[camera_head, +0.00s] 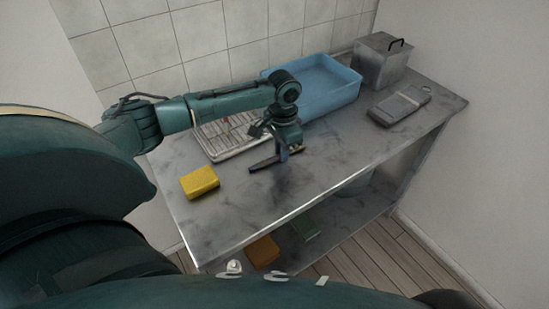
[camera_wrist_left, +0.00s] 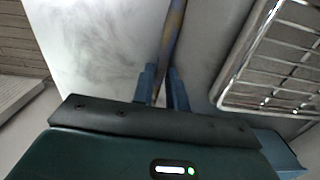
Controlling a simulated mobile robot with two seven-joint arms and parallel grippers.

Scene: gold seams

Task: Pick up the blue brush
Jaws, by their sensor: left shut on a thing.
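The brush (camera_head: 262,164) shows in the head view as a thin dark bar just above or on the grey metal table, under my left gripper (camera_head: 284,152). In the left wrist view a long thin handle (camera_wrist_left: 174,32), mottled blue and brown, runs up from between the two blue fingers of my left gripper (camera_wrist_left: 163,74). The fingers are shut on it. The part of the brush inside the jaws is hidden, and I cannot make out bristles. My right gripper is in neither view.
The metal table (camera_head: 300,190) holds a yellow sponge (camera_head: 200,182), a wire rack (camera_head: 232,149), a blue tub (camera_head: 335,88), a metal box (camera_head: 376,68) and a flat grey object (camera_head: 399,104). The table's front middle is clear. Orange (camera_head: 262,252) and green (camera_head: 305,228) items lie below.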

